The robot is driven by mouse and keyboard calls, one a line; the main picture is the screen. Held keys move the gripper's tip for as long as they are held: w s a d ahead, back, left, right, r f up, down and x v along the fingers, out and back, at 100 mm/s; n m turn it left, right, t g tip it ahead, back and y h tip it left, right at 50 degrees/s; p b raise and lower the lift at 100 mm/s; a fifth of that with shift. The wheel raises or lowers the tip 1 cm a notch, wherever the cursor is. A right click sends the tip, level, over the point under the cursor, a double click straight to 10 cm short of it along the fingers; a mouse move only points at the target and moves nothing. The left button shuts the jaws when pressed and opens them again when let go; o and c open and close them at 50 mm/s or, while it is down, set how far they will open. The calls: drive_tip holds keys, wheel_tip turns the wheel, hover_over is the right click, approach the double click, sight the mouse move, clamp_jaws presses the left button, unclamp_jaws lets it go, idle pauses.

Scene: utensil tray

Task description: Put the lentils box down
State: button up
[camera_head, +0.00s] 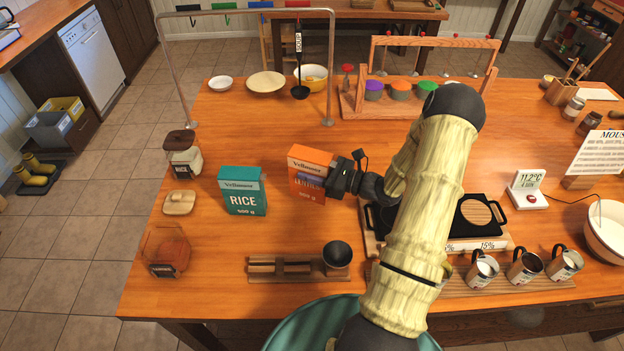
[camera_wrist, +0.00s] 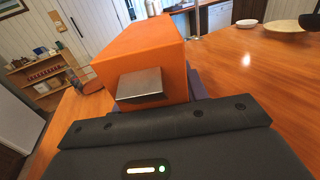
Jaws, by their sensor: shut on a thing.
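The orange lentils box (camera_head: 308,165) is upright at the middle of the wooden table, right of the teal rice box (camera_head: 242,190). My gripper (camera_head: 335,178) comes from the right and is shut on the lentils box, its dark fingers covering the lower part of the label. In the wrist view the orange box (camera_wrist: 140,50) fills the space ahead of my gripper (camera_wrist: 142,88), with a grey finger pad against its near face. I cannot tell whether the box's bottom touches the table.
A glass jar (camera_head: 184,155), a wooden lid (camera_head: 179,202) and a container with reddish contents (camera_head: 168,252) stand on the left. A wooden holder with a dark cup (camera_head: 337,254) is in front. A ladle (camera_head: 299,90) hangs from a metal frame behind. Table around the box's left front is clear.

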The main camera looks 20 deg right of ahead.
drive_tip(key=shift+f+p, duration=0.5)
drive_tip(key=shift+f, duration=1.5)
drive_tip(key=shift+f, duration=0.15)
drive_tip(key=o, duration=1.4)
